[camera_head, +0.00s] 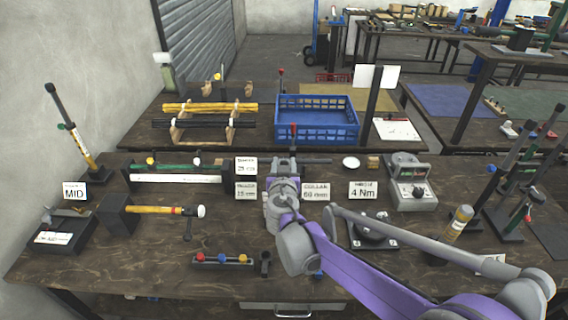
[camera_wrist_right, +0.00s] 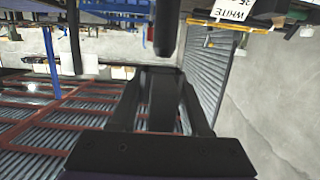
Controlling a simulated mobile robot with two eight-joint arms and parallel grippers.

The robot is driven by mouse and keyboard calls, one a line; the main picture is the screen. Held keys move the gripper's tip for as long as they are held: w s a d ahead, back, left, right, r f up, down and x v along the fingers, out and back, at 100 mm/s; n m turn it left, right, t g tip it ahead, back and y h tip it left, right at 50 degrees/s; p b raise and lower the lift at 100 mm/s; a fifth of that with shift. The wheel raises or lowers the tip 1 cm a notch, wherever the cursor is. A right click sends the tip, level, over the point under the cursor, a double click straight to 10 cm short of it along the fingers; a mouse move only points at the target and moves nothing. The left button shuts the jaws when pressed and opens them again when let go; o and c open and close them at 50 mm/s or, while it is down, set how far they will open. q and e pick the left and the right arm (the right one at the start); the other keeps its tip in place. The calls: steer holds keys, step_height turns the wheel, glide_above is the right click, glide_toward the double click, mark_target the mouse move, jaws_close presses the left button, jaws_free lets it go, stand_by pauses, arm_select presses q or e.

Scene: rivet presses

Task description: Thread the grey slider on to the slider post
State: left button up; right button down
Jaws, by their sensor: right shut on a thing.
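My right arm reaches in from the lower right in the head view. Its gripper (camera_head: 285,164) is at the middle of the bench, pointing away, largely hidden behind its own wrist. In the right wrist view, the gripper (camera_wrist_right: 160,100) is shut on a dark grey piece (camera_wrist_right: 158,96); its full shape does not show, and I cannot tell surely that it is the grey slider. A dark upright rod (camera_wrist_right: 167,28) stands just beyond it. In the head view, a red-tipped dark post (camera_head: 293,136) rises just past the gripper; I cannot tell which post is the slider post. My left gripper is not in view.
A blue crate (camera_head: 317,122) stands behind the bench. White label cards (camera_head: 315,191) surround the gripper. A grey meter (camera_head: 409,184) stands to the right. A small rack (camera_head: 222,259) with coloured knobs lies in front.

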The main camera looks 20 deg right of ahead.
steer(key=shift+p, duration=0.8)
stand_by(1.3)
steer(key=shift+f+b, duration=2.1)
steer(key=shift+f, duration=2.25)
steer(key=shift+c, duration=1.4)
jaws_free()
steer(key=v, duration=1.1)
steer(key=shift+w, duration=0.1)
